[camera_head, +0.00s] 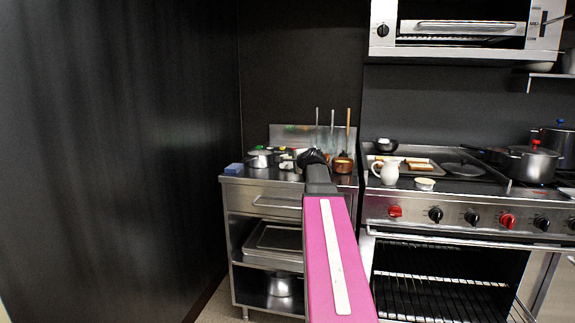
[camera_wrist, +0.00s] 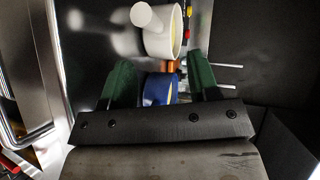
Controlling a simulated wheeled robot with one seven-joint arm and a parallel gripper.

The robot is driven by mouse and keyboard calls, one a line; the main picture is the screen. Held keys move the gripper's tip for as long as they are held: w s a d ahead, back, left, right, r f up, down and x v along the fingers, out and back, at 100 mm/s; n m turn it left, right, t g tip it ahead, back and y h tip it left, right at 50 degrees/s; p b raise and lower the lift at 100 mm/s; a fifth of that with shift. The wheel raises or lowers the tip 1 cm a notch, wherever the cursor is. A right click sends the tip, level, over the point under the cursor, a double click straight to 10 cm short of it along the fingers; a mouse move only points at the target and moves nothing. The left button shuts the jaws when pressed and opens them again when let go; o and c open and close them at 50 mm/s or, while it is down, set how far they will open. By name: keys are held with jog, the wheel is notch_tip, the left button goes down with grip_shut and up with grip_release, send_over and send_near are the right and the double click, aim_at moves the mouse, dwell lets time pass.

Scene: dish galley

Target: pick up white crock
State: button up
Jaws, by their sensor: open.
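A white round vessel, which looks like the white crock (camera_wrist: 160,42), shows at the top of the wrist view. It has a thick stub handle towards the camera, and its opening, yellowish inside, faces right in that picture. My gripper (camera_wrist: 160,88) is open, its two green fingers apart, with the crock beyond the fingertips and not held. A blue vessel (camera_wrist: 157,90) shows in the gap between the fingers; I cannot tell whether they touch it. In the head view my gripper (camera_head: 314,157) is over the left steel counter, and my arm partly hides the things there.
The steel counter (camera_head: 262,182) bears a blue block (camera_head: 233,169), a metal pot (camera_head: 260,159), a copper pot (camera_head: 343,165) and upright utensils. On the stove to the right stand a white pitcher (camera_head: 387,173) and a small pale bowl (camera_head: 424,184). A dark wall (camera_head: 120,150) closes the left side.

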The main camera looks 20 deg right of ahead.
aim_at(287, 164)
jog(key=x, duration=0.3)
jog(key=shift+w, duration=0.35)
jog(key=shift+f+x, duration=0.2)
jog(key=shift+x, duration=1.1)
jog(key=shift+f+x, duration=0.2)
jog(key=shift+x, duration=1.15)
jog(key=shift+s+d, duration=0.15)
jog(key=shift+c, duration=0.3)
grip_shut()
